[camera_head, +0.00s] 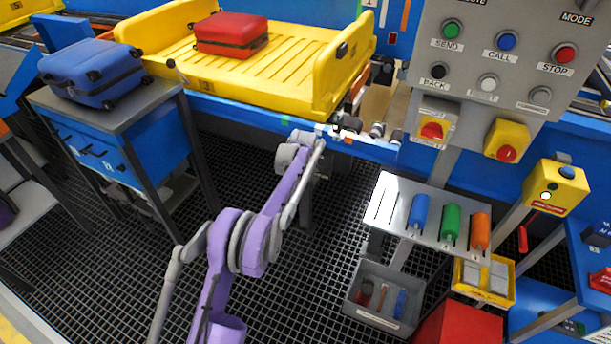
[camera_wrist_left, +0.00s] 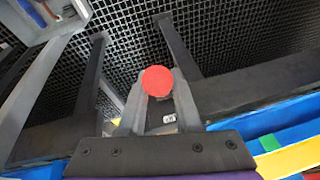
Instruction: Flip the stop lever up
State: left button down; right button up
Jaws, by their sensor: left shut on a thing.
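A round red knob (camera_wrist_left: 157,82), which looks like the end of the stop lever, sits between the fingertips of my left gripper (camera_wrist_left: 158,98) in the left wrist view. The fingers are shut on it from both sides. The lever's shaft is hidden, so I cannot tell its angle. In the head view my left gripper (camera_head: 335,134) is at the front blue edge of the conveyor, below the yellow tray's right end. The knob cannot be made out there. My right gripper is not in view.
A yellow tray (camera_head: 215,74) on the conveyor holds a red suitcase (camera_head: 232,33). A blue suitcase (camera_head: 93,72) lies on a side table at left. A grey button panel (camera_head: 512,82) stands at right, above a plate (camera_head: 385,205) with coloured handles. A grey bin (camera_head: 362,308) is below.

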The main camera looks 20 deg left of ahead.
pick_arm(q)
jog(key=shift+r, duration=0.1)
jog(key=c, duration=0.6)
grip_release()
jog(key=p+v, duration=0.1)
jog(key=v, duration=0.9)
jog(key=shift+s+r, duration=0.2)
jog(key=shift+r, duration=0.15)
